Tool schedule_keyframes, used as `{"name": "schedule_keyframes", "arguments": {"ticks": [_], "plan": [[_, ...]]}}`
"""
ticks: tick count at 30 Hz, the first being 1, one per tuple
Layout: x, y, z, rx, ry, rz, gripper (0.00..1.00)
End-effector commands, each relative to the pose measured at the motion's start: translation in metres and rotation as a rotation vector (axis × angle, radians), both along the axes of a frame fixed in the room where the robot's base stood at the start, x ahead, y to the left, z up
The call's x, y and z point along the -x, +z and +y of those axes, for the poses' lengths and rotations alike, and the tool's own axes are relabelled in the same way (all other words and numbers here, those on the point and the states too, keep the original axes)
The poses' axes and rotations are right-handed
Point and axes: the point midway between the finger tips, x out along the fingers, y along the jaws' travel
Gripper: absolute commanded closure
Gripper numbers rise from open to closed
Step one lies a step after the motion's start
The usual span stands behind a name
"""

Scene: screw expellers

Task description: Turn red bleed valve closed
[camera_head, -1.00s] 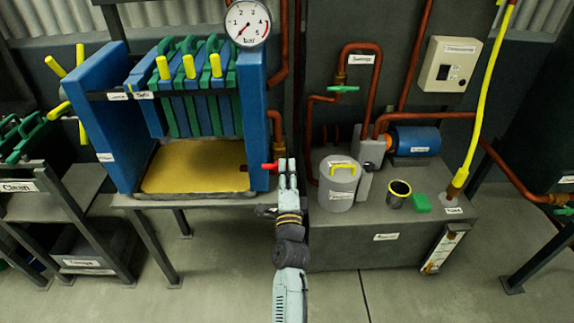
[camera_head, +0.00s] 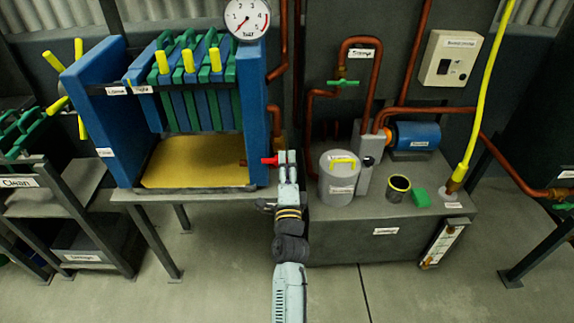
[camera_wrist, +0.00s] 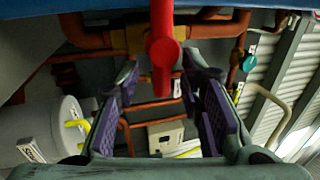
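The red bleed valve (camera_head: 270,160) is on the right side of the blue press frame, low down. In the wrist view its red handle (camera_wrist: 163,50) hangs down from the top centre, with a round knob end facing me. My gripper (camera_head: 287,160) is just right of the valve in the head view. In the wrist view my gripper (camera_wrist: 163,78) is open, its purple-padded fingers apart on either side of the handle's lower end. I see no finger closed on the handle; whether one touches it I cannot tell. The valve body is partly hidden.
A blue press frame (camera_head: 254,110) with green and blue plates stands left, above a yellow tray (camera_head: 200,165). A grey lidded pot (camera_head: 338,178) stands close right of my gripper on a grey bench (camera_head: 350,235). Copper pipes (camera_head: 309,120) run behind. Open floor lies in front.

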Motion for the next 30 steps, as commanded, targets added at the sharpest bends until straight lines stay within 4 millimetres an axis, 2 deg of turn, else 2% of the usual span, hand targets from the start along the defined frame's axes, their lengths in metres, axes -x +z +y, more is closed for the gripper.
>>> {"name": "schedule_keyframes", "arguments": {"ticks": [5,12,18,30], "plan": [[0.007,-0.002,0.001,0.000,0.002,0.001,0.65],[0.043,-0.013,0.002,0.000,0.004,0.004,0.65],[0.066,-0.019,0.001,0.000,0.001,0.002,0.65],[0.073,-0.019,0.000,0.000,0.000,0.000,0.65]]}}
